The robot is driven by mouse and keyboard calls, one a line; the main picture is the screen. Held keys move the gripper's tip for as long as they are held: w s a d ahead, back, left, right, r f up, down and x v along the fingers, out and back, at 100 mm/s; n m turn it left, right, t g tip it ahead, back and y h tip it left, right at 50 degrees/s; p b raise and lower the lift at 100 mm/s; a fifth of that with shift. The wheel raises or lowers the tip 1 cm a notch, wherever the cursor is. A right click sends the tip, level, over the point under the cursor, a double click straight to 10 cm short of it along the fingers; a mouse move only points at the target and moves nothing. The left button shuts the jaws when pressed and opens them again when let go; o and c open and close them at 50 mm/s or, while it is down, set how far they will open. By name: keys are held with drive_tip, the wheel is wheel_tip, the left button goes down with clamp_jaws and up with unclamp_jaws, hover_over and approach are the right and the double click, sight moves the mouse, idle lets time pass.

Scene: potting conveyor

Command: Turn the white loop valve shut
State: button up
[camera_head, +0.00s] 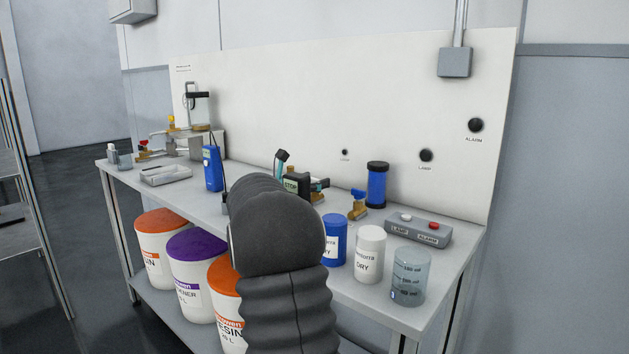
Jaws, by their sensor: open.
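My dark grey arm fills the lower middle of the head view. Beyond it, two teal-and-black pieces spread apart look like the fingers of my gripper (305,169), open with nothing seen between the tips. A brass fitting (319,196) shows just beneath the right finger, mostly covered. I cannot make out a white loop handle on it. To its right, a brass valve with a blue handle (358,203) stands on the bench. A red-handled valve (143,147) and a yellow-topped valve (171,123) stand at the far left end.
Large buckets (160,238) stand below. A wall panel (320,95) closes the back.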

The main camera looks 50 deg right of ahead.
drive_tip(key=shift+d, duration=0.3)
drive_tip(key=c, duration=1.2)
drive_tip(key=shift+o, duration=0.2)
drive_tip(key=shift+f+t+b, duration=0.1)
drive_tip(key=shift+t+b, duration=0.3)
drive_tip(key=shift+n+t, duration=0.6)
drive_tip(key=o, duration=1.2)
drive_tip(key=shift+c, duration=0.2)
drive_tip(key=shift+a, duration=0.15)
